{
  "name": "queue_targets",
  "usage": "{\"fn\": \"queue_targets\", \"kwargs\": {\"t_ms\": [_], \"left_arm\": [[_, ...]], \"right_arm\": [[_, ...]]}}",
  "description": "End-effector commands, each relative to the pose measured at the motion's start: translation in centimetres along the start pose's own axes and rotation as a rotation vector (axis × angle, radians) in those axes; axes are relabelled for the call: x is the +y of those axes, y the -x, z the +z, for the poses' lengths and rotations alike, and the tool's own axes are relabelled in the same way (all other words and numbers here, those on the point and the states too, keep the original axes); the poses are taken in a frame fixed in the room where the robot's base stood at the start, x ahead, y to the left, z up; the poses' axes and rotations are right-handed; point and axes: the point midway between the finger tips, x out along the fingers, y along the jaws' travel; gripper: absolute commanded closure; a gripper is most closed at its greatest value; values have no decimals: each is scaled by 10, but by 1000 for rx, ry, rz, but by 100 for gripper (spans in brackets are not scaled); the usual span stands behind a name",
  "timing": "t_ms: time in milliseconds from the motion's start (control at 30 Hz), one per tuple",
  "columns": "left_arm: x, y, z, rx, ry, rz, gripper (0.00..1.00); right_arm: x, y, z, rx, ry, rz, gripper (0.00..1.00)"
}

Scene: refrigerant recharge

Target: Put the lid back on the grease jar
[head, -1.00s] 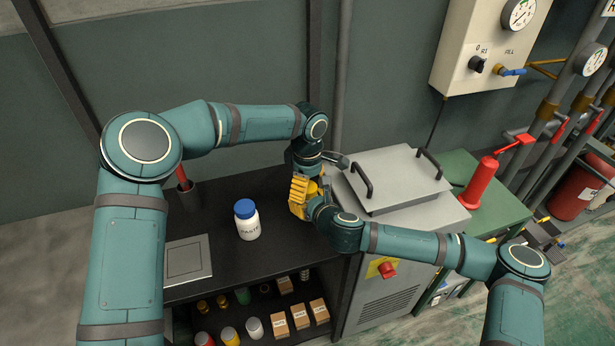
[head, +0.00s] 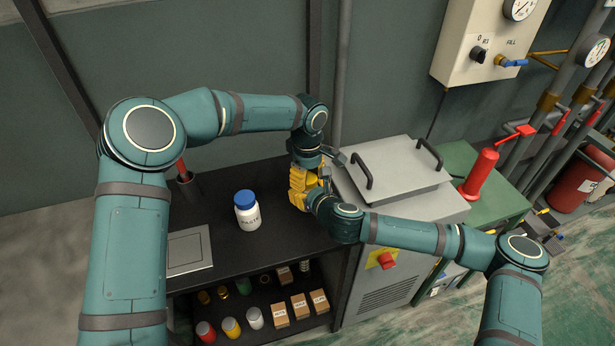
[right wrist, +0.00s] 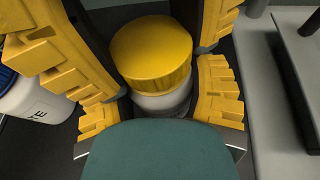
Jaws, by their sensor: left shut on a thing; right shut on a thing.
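The yellow lid (right wrist: 152,45) is over the pale grease jar (right wrist: 163,103) in the right wrist view. Jar and lid look lined up, but I cannot tell whether the lid is fully seated. My left gripper (head: 301,177) comes down from above, and its yellow fingers appear shut on the lid's sides. My right gripper (head: 311,197) reaches in from the right, lower down, and appears shut on the jar body. In the head view the yellow fingers hide most of the jar and lid.
A white paste bottle with a blue cap (head: 247,212) stands left of the grippers on the dark bench (head: 285,238). A grey machine with a handled cover (head: 398,172) is close on the right. A shelf below holds several boxes and small containers.

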Motion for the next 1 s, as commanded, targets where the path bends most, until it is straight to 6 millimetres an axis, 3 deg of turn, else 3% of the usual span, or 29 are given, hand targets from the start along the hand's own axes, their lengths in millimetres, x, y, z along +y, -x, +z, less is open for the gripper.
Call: {"fn": "queue_targets", "kwargs": {"t_ms": [600,800,1000], "left_arm": [[0,0,0,1,-1029,0,95],[0,-1,0,1,-1185,1,95],[0,-1,0,1,-1199,1,95]], "right_arm": [[0,0,0,1,0,0,100],[0,0,0,1,0,0,100],[0,0,0,1,0,1,100]]}}
